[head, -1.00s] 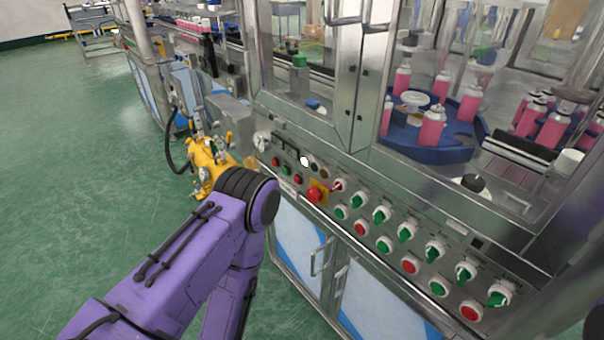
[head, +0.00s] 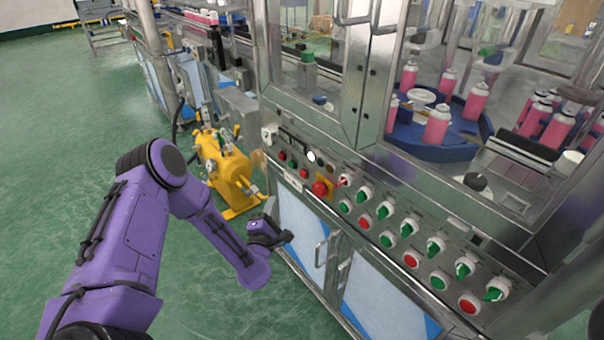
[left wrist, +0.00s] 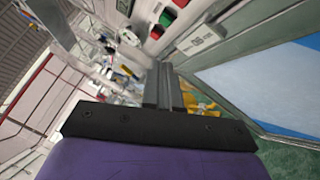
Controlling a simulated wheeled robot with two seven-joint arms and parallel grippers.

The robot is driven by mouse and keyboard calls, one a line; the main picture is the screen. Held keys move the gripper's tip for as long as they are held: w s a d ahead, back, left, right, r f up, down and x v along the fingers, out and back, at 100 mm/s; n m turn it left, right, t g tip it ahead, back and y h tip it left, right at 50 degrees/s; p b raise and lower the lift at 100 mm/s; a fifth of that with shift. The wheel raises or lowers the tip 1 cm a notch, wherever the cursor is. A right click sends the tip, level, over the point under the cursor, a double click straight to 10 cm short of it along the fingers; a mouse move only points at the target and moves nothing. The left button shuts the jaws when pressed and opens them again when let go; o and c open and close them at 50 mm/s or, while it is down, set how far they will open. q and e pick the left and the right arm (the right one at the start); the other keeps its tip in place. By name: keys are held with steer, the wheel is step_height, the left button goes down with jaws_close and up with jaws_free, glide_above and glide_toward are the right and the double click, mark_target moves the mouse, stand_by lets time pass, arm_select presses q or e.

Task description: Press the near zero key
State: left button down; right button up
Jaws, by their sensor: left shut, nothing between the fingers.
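The control panel (head: 385,222) runs along the front of the steel machine. Near its left end are two dark display units (head: 292,141), small coloured buttons and a white button (head: 311,156). Markings are too small to read, so I cannot tell which key is the near zero key. My left gripper (head: 286,237) is shut and empty, below the panel's left part and in front of the cabinet doors. In the left wrist view its dark fingers (left wrist: 165,85) lie together, with green and red buttons (left wrist: 168,17) beyond them. My right gripper is not in view.
A red emergency button (head: 320,188) on a yellow plate and rows of green and red controls fill the panel. Cabinet handles (head: 321,253) stick out below. A yellow machine (head: 232,175) stands behind my left arm. The green floor at left is clear.

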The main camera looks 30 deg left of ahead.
mark_target(303, 174)
arm_select(q)
steer(key=shift+w+a+r+n+y, duration=0.2)
steer(key=shift+a+r+n+y, duration=0.15)
steer(key=shift+a+r+n, duration=0.2)
steer(key=shift+w+a+r+n+y, duration=0.15)
steer(key=shift+a+r+n+y, duration=0.25)
steer(key=shift+r, duration=0.25)
steer(key=w+d+b, duration=0.3)
steer(key=w, duration=0.5)
steer(key=shift+d+b, duration=0.2)
steer(key=shift+b, duration=0.1)
steer(key=shift+w+f, duration=0.1)
steer(key=shift+w, duration=0.05)
stand_by(0.9)
steer(key=shift+w+d+b, duration=0.2)
steer(key=shift+w+b, duration=0.1)
steer(key=shift+b, duration=0.1)
